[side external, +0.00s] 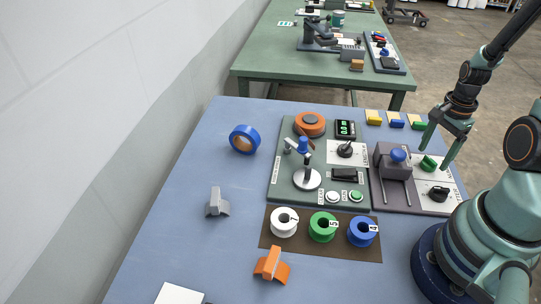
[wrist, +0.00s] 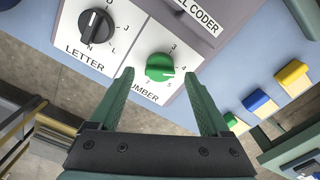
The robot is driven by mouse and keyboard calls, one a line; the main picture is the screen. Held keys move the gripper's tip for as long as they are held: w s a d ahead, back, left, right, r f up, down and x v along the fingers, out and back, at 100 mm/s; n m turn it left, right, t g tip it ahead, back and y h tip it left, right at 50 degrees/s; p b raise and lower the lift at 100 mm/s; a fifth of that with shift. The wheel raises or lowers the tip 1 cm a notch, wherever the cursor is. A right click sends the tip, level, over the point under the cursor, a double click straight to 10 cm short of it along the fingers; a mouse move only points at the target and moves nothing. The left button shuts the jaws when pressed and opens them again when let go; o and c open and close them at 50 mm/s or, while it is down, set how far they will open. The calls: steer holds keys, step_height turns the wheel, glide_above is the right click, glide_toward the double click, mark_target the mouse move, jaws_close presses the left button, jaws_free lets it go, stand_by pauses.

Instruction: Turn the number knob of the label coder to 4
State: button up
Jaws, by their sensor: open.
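The number knob (wrist: 160,67) is green and round with a raised grip ridge, on the white NUMBER plate of the label coder (wrist: 215,28). Digits ring it, with 3 above right, 4 at right and 5 below right. I cannot tell surely which digit it points to. My gripper (wrist: 158,80) is open, its fingertips on either side of the knob in the wrist view, with nothing held. In the side view my gripper (side external: 440,146) is above and slightly right of the green knob (side external: 428,163), apparently clear of it.
The black LETTER knob (wrist: 94,27) is beside the number knob. The grey press with a blue ball handle (side external: 398,155) stands left of the knobs. Yellow, blue and green blocks (side external: 397,122) line the table's far edge. Several spools (side external: 323,227) sit nearer the front.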

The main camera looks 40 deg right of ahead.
mark_target(431, 160)
step_height(431, 160, up, 10)
steer(key=shift+r, duration=0.15)
stand_by(0.3)
